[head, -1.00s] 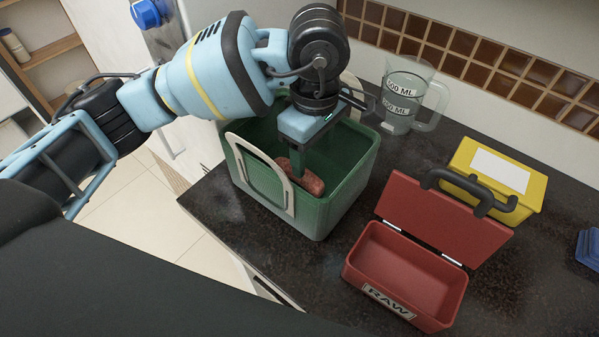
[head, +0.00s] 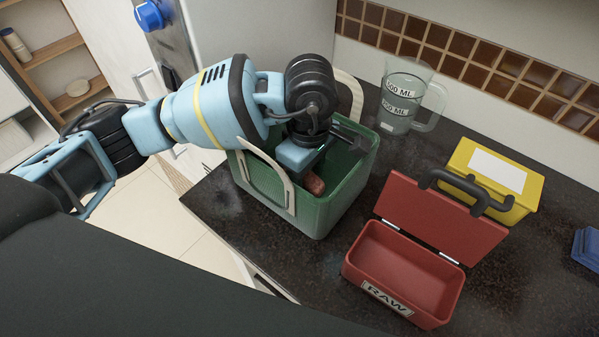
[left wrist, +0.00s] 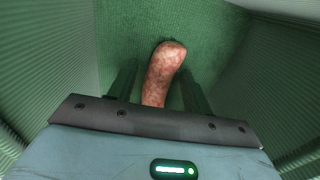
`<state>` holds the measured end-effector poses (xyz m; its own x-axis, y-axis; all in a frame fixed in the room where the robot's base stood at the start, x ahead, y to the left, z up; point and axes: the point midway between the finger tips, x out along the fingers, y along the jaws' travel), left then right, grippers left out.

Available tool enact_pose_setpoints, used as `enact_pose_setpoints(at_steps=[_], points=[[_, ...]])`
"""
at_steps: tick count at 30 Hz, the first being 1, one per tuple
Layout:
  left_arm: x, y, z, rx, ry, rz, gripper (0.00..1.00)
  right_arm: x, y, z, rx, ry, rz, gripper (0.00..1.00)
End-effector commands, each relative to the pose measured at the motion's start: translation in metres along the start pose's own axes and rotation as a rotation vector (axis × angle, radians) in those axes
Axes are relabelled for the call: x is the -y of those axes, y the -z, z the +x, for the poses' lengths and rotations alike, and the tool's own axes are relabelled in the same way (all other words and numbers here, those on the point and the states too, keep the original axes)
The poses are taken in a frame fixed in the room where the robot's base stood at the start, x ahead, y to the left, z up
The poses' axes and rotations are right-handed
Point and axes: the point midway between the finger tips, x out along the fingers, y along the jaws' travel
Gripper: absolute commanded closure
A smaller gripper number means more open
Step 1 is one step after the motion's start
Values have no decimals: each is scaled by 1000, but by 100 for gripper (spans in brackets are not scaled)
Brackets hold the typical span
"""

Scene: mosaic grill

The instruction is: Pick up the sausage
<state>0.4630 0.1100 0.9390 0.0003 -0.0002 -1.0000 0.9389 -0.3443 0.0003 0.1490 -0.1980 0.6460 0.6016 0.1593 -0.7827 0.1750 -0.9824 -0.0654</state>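The sausage (head: 314,184) is reddish-brown and lies inside the green basket (head: 318,222). In the left wrist view the sausage (left wrist: 163,72) extends from between the two fingers of my left gripper (left wrist: 158,88), with a dark gap on each side of it. The fingers stand apart and do not appear to touch it. In the head view my left gripper (head: 300,170) is down inside the basket, and its fingertips are hidden. The near end of the sausage is hidden behind the gripper body. My right gripper is not in view.
An open red box (head: 384,262) labelled RAW stands right of the basket. A closed yellow box (head: 462,158) with a black handle and a clear measuring jug (head: 397,100) stand behind. The basket has raised pale handles (head: 262,176). A blue object (head: 588,247) sits at the right edge.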

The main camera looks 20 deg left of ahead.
Motion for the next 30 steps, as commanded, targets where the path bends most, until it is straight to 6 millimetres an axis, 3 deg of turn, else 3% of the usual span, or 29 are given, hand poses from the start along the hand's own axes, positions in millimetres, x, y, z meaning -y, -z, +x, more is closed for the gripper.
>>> enact_pose_setpoints(at_steps=[1,10,22,30], points=[[0,0,0,0,0,0,57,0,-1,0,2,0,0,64],[0,0,0,0,0,0,95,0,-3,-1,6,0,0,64],[-1,0,-6,0,-2,0,95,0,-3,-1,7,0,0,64],[-1,0,-52,0,-5,0,95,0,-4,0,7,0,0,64]])
